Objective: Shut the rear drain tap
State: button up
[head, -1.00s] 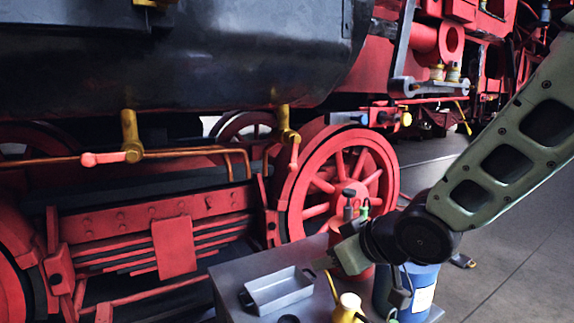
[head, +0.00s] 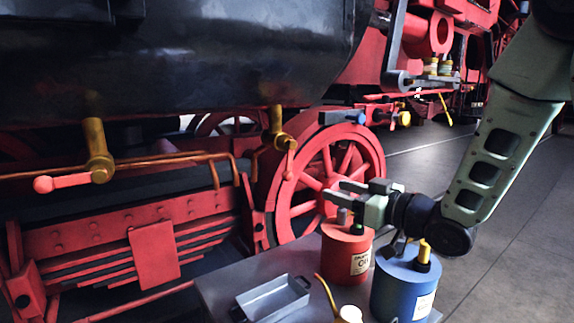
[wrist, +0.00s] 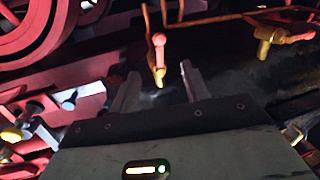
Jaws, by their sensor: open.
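Two brass drain taps with red levers hang under the black boiler in the head view. The left tap (head: 97,152) has its lever (head: 62,183) level, pointing left. The right tap (head: 279,130) has its lever hanging down. I cannot tell from the pictures which one is the rear tap. My gripper (head: 337,191) is open and empty, right of and below the right tap, pointing left. In the wrist view, which is turned over, the right tap (wrist: 159,76) lies between and beyond the fingers (wrist: 159,70), and the left tap (wrist: 265,42) is at upper right.
Below my gripper stand a red can (head: 348,262) and a blue can (head: 400,285) on a grey table (head: 222,280), with a grey tray (head: 272,300) and a yellow oiler (head: 347,314). A red wheel (head: 300,210) is behind. Copper pipes (head: 180,160) run by the taps.

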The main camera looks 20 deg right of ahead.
aim_at(292, 177)
jog(key=p+x, duration=0.6)
jog(key=x, duration=1)
jog(key=shift+d+f, duration=0.1)
grip_shut()
